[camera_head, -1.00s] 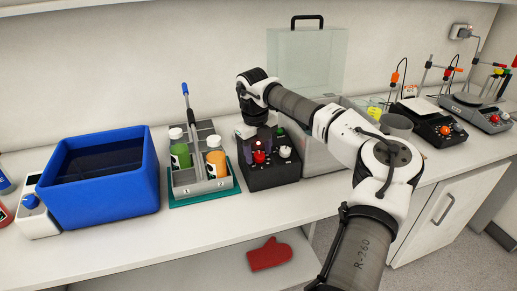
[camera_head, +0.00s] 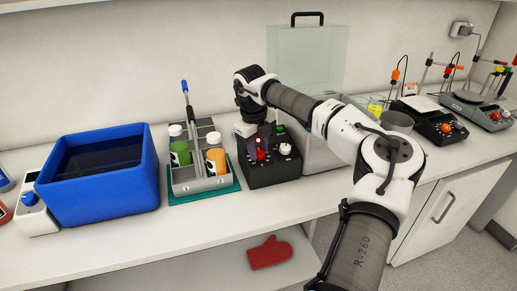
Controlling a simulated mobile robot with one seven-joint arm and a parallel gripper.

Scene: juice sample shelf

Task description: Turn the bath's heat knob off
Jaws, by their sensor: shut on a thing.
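The box bears a red knob (camera_head: 260,156), a white knob (camera_head: 285,149) and a green button or lamp (camera_head: 281,128). A small red light shows just above the red knob. My gripper (camera_head: 262,149) points down over the box's left part, its dark fingers shut on the red knob. The fingers hide part of the knob, so I cannot read its pointer.
A grey bottle carrier (camera_head: 202,183) with green and orange bottles stands close left of the box. A blue tub (camera_head: 100,190) is further left. A red mitt (camera_head: 270,252) lies on the shelf below.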

